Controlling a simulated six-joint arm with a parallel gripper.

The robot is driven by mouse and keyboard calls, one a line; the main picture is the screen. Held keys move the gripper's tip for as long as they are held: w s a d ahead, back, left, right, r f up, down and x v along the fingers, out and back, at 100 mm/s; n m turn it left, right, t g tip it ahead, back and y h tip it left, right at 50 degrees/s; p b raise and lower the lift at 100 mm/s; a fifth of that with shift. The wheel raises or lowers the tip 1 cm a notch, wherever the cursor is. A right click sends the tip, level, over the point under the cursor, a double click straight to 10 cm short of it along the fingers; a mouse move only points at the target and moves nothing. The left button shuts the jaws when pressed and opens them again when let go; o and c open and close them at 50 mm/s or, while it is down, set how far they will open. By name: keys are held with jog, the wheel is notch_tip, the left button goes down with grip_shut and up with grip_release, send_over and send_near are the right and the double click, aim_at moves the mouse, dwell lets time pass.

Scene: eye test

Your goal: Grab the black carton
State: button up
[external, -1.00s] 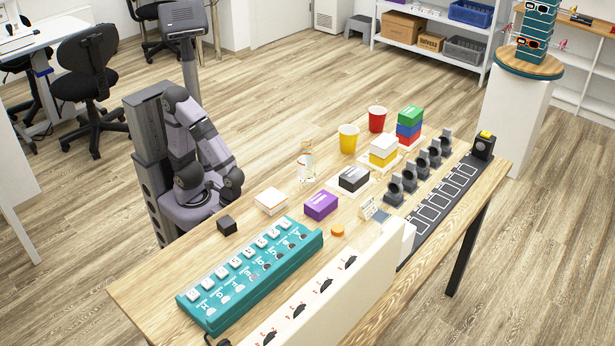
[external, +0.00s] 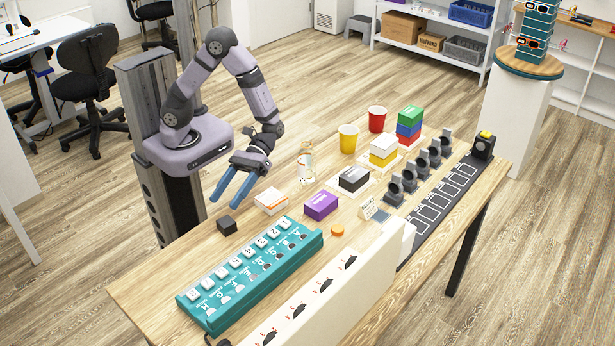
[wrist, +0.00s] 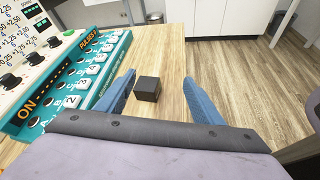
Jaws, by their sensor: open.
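The black carton (external: 352,181) lies on a white mat or tray near the middle of the table in the external view. It has a black body with a pale mark on it, and it is not in the wrist view. My gripper (external: 225,204) is open and empty above the table's left edge, well to the left of the black carton and apart from it. In the wrist view its blue fingers (wrist: 157,76) are spread, with a small plain black cube (wrist: 147,88) showing between them. The cube also shows in the external view (external: 227,225), on the table below the fingers.
A white and orange carton (external: 271,201) and a purple carton (external: 320,206) stand between my gripper and the black carton. A teal panel (external: 250,280) fills the front left.

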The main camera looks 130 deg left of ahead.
aim_at(228, 219)
jog(key=w+n, duration=0.1)
jog(key=a+f+n+p, duration=0.1)
jog(key=w+n+t, duration=0.1)
jog(key=n, duration=0.1)
jog(key=shift+w+a+f, duration=0.3)
jog(key=shift+a, duration=0.1)
jog(key=shift+p+x, duration=0.65)
jog(key=shift+x, duration=3)
jog(key=shift+s+f, duration=0.15)
jog(key=c, duration=1)
